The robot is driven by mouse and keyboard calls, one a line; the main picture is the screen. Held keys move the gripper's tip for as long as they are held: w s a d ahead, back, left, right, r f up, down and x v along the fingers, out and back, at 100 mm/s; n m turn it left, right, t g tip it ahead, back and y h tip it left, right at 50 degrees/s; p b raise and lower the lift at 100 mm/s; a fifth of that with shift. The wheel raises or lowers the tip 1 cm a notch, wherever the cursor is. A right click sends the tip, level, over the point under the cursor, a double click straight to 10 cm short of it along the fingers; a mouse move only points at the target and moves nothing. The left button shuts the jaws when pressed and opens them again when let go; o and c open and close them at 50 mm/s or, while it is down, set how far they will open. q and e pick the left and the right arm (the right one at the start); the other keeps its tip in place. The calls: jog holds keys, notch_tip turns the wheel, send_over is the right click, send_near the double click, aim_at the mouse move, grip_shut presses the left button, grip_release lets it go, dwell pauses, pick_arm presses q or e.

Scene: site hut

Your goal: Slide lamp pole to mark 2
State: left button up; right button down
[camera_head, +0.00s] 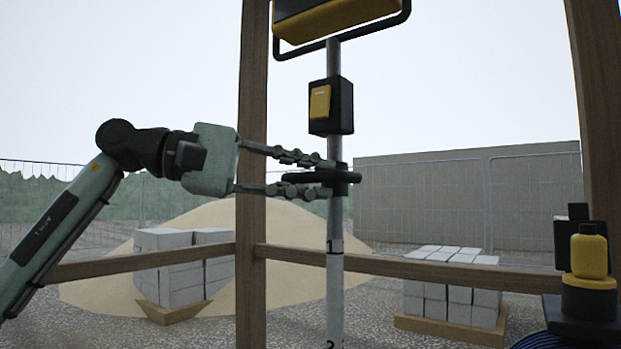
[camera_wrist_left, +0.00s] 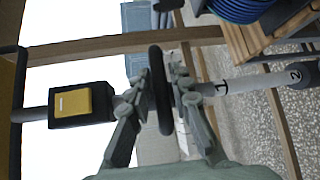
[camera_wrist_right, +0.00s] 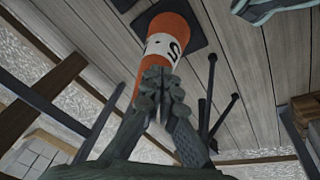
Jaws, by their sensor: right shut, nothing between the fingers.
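The lamp pole (camera_head: 334,290) is grey and upright, with mark 1 below a black ring (camera_head: 348,177) and mark 2 at the bottom edge. The ring (camera_wrist_left: 160,95) also stands between the fingers in the left wrist view. My right gripper (camera_wrist_right: 168,85) is shut and empty, in front of an orange and white cylinder (camera_wrist_right: 175,30).
A black box with a yellow switch (camera_head: 320,102) and the yellow lamp head (camera_head: 330,18) are higher on the pole. A wooden post (camera_head: 250,120) and rail (camera_head: 420,268) frame the opening. A yellow and black item (camera_head: 589,255) stands at right. Block stacks stand outside.

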pick_arm(q)
jog(key=shift+o, duration=0.9)
jog(key=shift+a, duration=0.15)
jog(key=v, duration=1.1)
jog(key=shift+a, duration=0.35)
jog(key=shift+s, duration=0.1)
